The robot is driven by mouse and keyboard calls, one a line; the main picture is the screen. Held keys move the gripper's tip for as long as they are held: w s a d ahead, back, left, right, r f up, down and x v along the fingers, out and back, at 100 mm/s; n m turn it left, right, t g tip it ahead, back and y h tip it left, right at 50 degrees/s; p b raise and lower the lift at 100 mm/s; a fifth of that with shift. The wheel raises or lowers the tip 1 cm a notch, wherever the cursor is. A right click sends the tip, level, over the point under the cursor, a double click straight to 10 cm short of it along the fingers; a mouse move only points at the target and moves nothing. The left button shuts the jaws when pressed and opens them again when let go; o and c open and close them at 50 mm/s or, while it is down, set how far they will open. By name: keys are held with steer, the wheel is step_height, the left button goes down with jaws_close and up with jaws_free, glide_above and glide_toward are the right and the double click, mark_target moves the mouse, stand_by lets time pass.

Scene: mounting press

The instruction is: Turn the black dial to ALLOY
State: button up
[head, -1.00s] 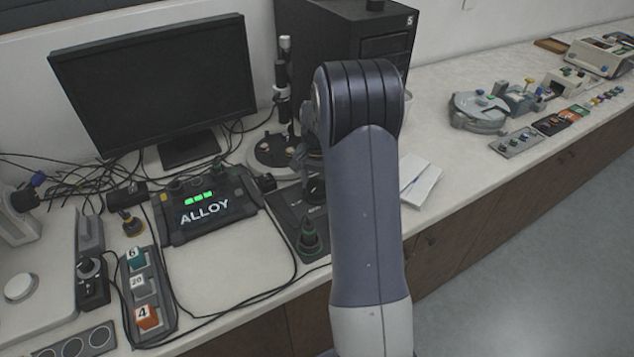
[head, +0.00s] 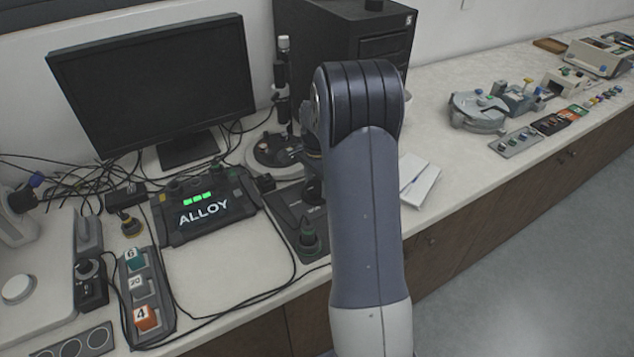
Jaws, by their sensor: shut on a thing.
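A dark control box (head: 240,214) below the monitor shows the word ALLOY in white, with green lit bars above it. To its right is a dark plate (head: 287,204) with a green-and-black knob (head: 308,238) at its near end. My gripper (head: 313,188) shows only as a dark part at the left edge of my arm, low over the far part of this plate. It is shut on the black dial there. My arm hides most of the dial and the fingertips, so the dial's pointer cannot be read.
A monitor (head: 150,85) and a black tower (head: 340,45) stand at the back. A microscope-like stand (head: 283,95) is close to my arm. Cables loop over the bench. A block with numbered cubes (head: 137,283) is front left. A white notepad (head: 420,185) lies right of my arm.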

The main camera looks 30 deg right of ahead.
mark_target(317, 185)
stand_by(0.3)
steer(key=o, duration=1)
steer(key=shift+c, duration=0.2)
step_height(317, 185, up, 11)
steer(key=shift+f, duration=0.15)
step_height(317, 185, down, 11)
steer(key=shift+r, duration=0.1)
steer(key=shift+r, duration=0.15)
stand_by(0.4)
